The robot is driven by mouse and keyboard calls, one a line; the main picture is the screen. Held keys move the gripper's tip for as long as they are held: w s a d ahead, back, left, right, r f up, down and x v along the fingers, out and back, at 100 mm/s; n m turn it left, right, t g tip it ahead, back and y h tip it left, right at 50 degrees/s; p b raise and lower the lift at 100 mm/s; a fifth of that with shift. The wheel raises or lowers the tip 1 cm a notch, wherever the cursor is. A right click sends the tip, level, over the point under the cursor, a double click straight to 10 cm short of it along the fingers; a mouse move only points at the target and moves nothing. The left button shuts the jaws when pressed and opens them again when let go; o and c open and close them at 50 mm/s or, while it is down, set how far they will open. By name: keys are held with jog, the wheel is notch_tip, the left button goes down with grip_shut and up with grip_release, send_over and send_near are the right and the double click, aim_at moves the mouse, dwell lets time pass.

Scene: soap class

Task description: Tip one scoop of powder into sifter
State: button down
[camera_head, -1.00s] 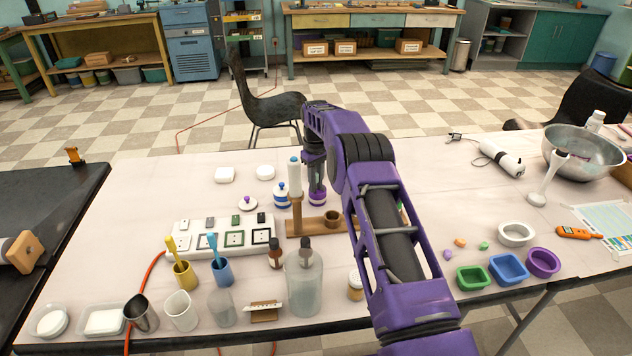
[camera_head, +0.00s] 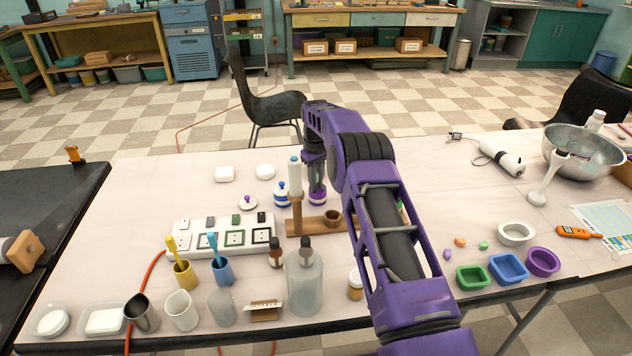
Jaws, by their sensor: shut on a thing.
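My gripper (camera_head: 317,177) points straight down over a small white jar with purple bands (camera_head: 317,197), behind the wooden stand. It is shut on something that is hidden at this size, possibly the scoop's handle. Whether its tip is inside the jar cannot be told. A white lid with a purple knob (camera_head: 248,202) lies on the table to the left. I cannot make out the sifter for certain, and no powder shows. My own arm hides part of the table to the right of the jar.
A tall bottle (camera_head: 303,285) and beakers line the front edge. A metal bowl (camera_head: 588,155) stands right. The back middle is clear.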

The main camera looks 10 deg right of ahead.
jog(key=shift+r+p, duration=2.25)
jog(key=shift+r, duration=2)
jog(key=shift+d, duration=0.1)
